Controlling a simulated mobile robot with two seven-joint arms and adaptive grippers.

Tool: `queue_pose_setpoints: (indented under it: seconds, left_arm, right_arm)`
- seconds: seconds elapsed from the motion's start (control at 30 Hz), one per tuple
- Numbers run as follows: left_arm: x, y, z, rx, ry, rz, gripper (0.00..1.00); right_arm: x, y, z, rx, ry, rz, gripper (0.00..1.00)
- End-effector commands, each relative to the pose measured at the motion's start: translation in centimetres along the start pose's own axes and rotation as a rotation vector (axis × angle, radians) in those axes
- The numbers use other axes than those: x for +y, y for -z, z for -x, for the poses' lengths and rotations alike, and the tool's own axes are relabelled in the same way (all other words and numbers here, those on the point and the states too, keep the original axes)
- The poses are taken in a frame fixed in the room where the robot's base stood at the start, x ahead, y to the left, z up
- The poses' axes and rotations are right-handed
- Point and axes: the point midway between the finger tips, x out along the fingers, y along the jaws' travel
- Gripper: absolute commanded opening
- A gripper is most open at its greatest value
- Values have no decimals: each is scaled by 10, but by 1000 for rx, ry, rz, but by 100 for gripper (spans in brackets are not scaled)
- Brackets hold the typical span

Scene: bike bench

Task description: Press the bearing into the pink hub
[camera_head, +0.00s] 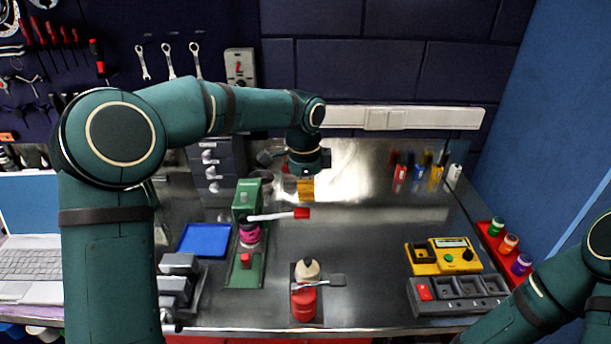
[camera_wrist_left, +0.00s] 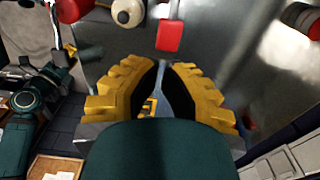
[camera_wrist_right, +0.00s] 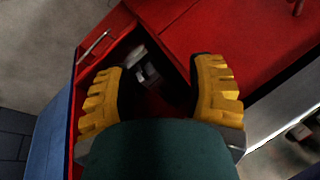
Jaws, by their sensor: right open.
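The pink hub (camera_head: 250,236) sits on the base of the green press (camera_head: 247,196), under its ram. A dark part is at the hub's top, but I cannot tell if it is the bearing. The press lever (camera_head: 272,216) sticks out to the right and ends in a red knob (camera_head: 302,213). My left gripper (camera_head: 306,190) hangs just above and behind the knob. In the left wrist view the red knob (camera_wrist_left: 170,36) lies beyond the fingertips, not between them. The left fingers are close together with a narrow gap. My right gripper (camera_wrist_right: 157,68) is open and empty over a red surface.
A blue tray (camera_head: 204,240) lies left of the press. A red bottle and a cream-topped one (camera_head: 306,271) stand in front of my left gripper. A yellow device (camera_head: 443,256) and a grey bin rack (camera_head: 457,294) are at the right.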

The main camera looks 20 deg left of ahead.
Motion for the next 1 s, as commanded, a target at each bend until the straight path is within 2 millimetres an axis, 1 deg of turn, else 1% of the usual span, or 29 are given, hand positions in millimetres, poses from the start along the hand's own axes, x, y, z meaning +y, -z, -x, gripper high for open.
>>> queue_pose_setpoints:
  seconds: [0.03, 0.1, 0.2, 0.3, 0.5, 0.87, 1.0]
  left_arm:
    - [0, -1, -12, -2, -3, -1, 0]
    - [0, -1, -24, -1, -3, 0, 0]
    - [0, 0, -38, -1, -2, 0, 0]
    - [0, -1, -48, -1, 0, 0, 0]
    - [0, 0, -56, 1, 1, 1, 0]
    - [0, 0, -58, -7, 0, -1, 0]
    - [1, 4, -69, -73, -3, -5, 0]
  right_arm:
    - [1, 0, -2, 0, 0, 0, 55]
    - [1, 0, -4, 0, -1, 0, 55]
    - [2, 0, -5, 0, -1, 0, 55]
    - [2, -1, -6, 0, -1, 0, 55]
    - [2, -1, -6, 0, -1, 0, 55]
    - [2, -1, -6, 0, -1, 0, 55]
    - [1, 0, -4, 0, -1, 0, 55]
